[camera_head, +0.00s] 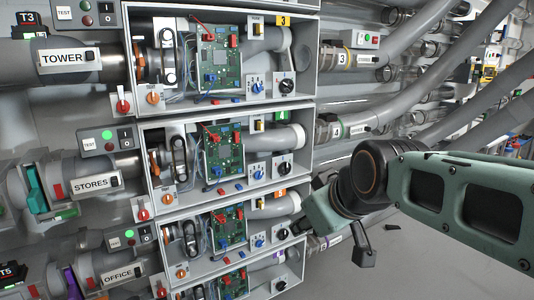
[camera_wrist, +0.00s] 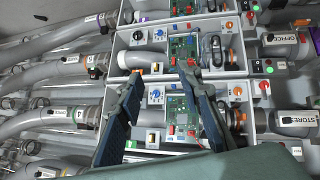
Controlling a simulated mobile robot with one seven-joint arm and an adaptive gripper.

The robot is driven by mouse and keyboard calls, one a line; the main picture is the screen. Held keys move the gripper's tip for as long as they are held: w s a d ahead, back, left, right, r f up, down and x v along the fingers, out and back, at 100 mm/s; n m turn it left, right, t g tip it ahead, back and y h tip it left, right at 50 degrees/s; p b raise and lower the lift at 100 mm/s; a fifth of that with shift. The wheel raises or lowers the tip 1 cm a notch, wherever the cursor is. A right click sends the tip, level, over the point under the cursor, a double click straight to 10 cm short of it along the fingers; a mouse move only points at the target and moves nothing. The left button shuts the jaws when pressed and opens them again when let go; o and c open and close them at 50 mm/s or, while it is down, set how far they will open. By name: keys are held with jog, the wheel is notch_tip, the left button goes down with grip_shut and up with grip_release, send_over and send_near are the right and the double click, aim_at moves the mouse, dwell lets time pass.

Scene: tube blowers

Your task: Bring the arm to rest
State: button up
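My arm (camera_head: 450,195) reaches in from the right in the head view, in front of the grey pipes. My gripper (camera_wrist: 160,72) shows in the wrist view as two dark fingers spread apart, with nothing visible held between them. The fingers point toward the open blower boxes with green circuit boards (camera_wrist: 183,48). In the head view, the gripper end is beside the lower boxes, partly hidden behind my wrist. I cannot tell whether a finger touches anything.
A stack of white open-front boxes (camera_head: 312,60) fills the middle. Labelled TOWER (camera_head: 62,57), STORES (camera_head: 95,183) and OFFICE (camera_head: 118,274) pipes join from the left. Grey pipes (camera_head: 440,30) run off at the upper right.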

jog(key=s+d+f+m+g+h, duration=0.1)
jog(key=s+d+f+m+g, duration=0.2)
jog(key=s, duration=0.5)
jog(key=s+d+f+m+h, duration=0.1)
jog(key=s+d+f+m, duration=0.2)
jog(key=s+f, duration=0.35)
notch_tip(320, 180, up, 31)
jog(key=s+p, duration=0.1)
jog(key=p, duration=2.8)
jog(key=shift+s+a+f+m, duration=0.2)
jog(key=shift+s+a+m, duration=0.1)
